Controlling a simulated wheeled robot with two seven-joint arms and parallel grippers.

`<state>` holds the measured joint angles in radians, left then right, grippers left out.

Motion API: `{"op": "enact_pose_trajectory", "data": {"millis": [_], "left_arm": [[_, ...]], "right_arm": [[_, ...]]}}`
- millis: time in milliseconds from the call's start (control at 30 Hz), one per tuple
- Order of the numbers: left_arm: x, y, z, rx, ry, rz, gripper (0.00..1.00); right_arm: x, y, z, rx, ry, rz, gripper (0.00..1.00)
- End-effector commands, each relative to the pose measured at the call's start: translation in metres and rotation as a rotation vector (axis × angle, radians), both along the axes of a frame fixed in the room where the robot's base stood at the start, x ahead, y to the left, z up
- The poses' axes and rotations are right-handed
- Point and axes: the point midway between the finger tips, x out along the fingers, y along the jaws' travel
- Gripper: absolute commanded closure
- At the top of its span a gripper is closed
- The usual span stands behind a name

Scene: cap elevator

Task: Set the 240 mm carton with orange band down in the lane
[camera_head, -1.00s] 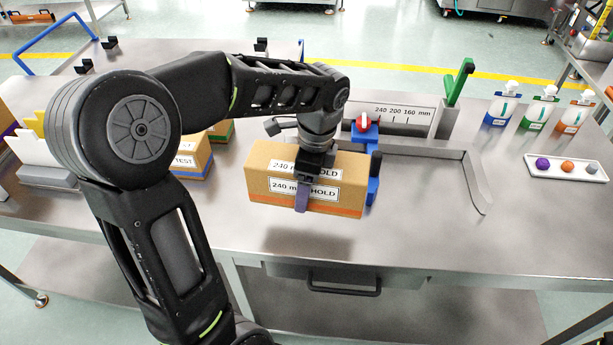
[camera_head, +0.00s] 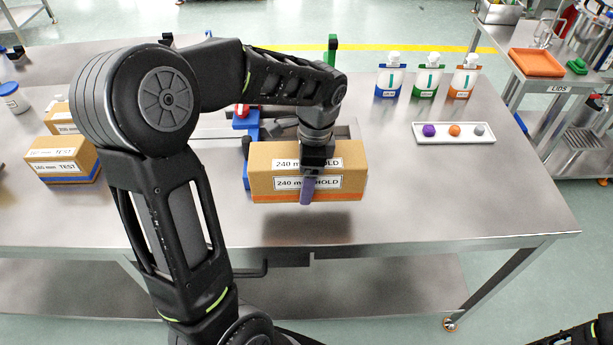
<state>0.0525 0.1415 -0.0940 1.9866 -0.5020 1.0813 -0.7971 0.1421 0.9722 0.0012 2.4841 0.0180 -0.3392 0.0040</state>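The 240 mm carton with orange band (camera_head: 345,158) is a brown box with white labels reading "240 mm" and "HOLD" and an orange strip along its bottom edge. My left gripper (camera_head: 307,190) is shut on it, with a purple finger across its front face. The carton looks level and is held above the steel table, with a shadow below it. The lane's metal rail (camera_head: 348,131) shows behind the carton; most of the lane is hidden by the carton and my arm. My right gripper is not in view; part of my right arm shows at bottom right.
A blue fixture (camera_head: 246,124) with a red knob stands just left of the carton. TEST cartons (camera_head: 62,165) sit at left. Several pouches (camera_head: 428,80) and a white tray with coloured balls (camera_head: 454,132) stand at right. The table's front right is clear.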

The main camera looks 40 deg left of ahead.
Motion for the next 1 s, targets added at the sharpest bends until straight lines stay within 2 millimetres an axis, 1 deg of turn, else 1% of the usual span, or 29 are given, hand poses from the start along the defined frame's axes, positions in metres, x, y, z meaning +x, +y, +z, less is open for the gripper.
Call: {"op": "enact_pose_trajectory", "data": {"millis": [300, 467, 667, 1000], "left_arm": [[0.001, 0.000, 0.002, 0.000, -0.003, -0.001, 0.96], [0.000, 0.000, -0.005, 0.000, -0.003, -0.001, 0.96], [0.000, 0.000, -0.019, 0.000, -0.003, -0.001, 0.96], [0.000, 0.000, -0.051, 0.000, -0.001, -0.001, 0.96]], "right_arm": [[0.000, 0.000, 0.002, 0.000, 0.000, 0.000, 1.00], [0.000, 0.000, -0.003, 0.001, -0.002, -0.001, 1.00], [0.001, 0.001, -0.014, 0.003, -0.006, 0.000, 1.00], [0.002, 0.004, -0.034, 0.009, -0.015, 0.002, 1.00]]}}
